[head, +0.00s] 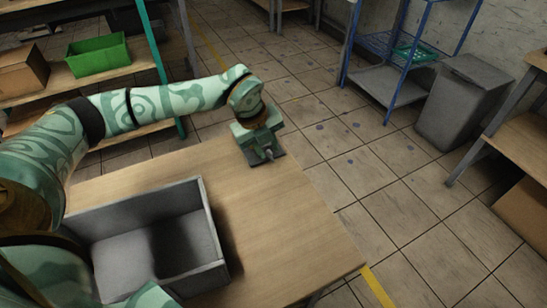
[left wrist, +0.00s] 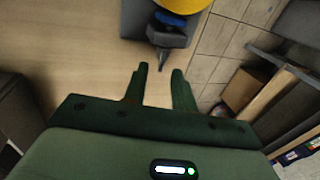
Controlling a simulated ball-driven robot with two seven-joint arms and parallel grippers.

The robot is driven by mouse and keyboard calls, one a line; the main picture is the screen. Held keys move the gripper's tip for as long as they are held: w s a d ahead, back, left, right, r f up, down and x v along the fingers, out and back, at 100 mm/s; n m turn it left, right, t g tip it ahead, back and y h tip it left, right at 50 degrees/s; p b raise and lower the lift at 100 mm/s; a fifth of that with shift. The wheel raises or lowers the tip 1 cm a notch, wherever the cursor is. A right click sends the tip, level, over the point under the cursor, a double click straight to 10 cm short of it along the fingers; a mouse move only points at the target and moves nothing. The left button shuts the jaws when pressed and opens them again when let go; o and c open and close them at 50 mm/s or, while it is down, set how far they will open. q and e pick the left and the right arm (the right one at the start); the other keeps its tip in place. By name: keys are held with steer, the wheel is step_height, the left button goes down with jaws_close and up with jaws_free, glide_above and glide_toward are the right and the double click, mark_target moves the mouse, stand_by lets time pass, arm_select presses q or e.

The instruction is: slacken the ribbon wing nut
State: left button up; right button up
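In the left wrist view a small device stands on the table edge, with a grey base (left wrist: 135,22), a blue ring (left wrist: 170,19), a yellow round part (left wrist: 185,4) cut off by the top edge, and a dark grey pointed piece (left wrist: 164,40) facing my fingers. I cannot tell for sure whether this piece is the wing nut. My left gripper (left wrist: 157,72) is open and empty, its fingertips just short of the pointed piece. In the head view my left gripper (head: 258,142) covers most of the device, and only its dark base (head: 271,158) shows. My right gripper is out of view.
An open grey bin (head: 213,233) stands on the wooden table (head: 285,235) at the left front. The table's middle right is clear. A shelf with a green crate (head: 97,56) is behind left. A blue rack (head: 398,60) and grey box (head: 462,100) stand across the tiled floor.

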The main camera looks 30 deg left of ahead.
mark_target(269, 153)
arm_select(q)
steer(key=b+x, duration=0.1)
steer(key=x, duration=0.2)
steer(key=shift+f, duration=0.1)
steer(key=shift+w+d+f, duration=0.1)
steer(key=shift+f, duration=0.2)
jaws_close()
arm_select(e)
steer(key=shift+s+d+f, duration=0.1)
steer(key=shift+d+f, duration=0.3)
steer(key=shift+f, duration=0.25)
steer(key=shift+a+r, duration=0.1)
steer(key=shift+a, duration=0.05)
